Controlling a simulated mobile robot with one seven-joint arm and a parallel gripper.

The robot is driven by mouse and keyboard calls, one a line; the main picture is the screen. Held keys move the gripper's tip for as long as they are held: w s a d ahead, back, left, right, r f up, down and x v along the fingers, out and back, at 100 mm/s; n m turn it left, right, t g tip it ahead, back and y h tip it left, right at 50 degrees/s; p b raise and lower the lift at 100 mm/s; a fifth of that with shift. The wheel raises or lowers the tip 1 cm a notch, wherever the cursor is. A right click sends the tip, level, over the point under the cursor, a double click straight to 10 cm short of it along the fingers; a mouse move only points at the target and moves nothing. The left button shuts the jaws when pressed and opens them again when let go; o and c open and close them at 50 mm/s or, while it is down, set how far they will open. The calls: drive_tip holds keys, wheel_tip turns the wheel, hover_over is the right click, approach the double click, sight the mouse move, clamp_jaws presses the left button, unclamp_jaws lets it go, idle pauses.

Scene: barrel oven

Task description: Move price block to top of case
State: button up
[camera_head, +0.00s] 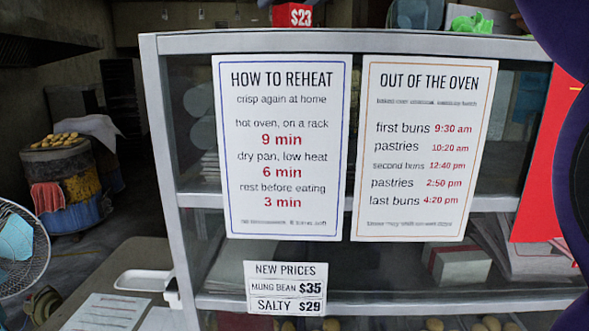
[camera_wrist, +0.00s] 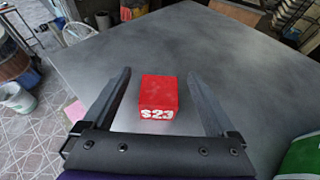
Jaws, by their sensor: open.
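The red price block (camera_head: 294,15), marked "$23", shows at the top edge of the glass-fronted case (camera_head: 350,44). In the wrist view the block (camera_wrist: 159,92) rests upright on a flat grey surface (camera_wrist: 230,60), which looks like the case top. My gripper (camera_wrist: 160,74) is open, with one finger on each side of the block. Gaps show between the block and both fingers, so it is not gripped. In the head view the area above the block is cut off by the picture's top edge.
A green item (camera_head: 472,22) stands on the case top at right and shows in the wrist view (camera_wrist: 302,158). Two posters (camera_head: 282,220) (camera_head: 415,215) and a "New Prices" sign (camera_head: 285,270) cover the case front. Much of the grey top around the block is clear.

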drive_tip(key=shift+w+a+r, duration=0.1)
drive_tip(key=shift+r, duration=3.1)
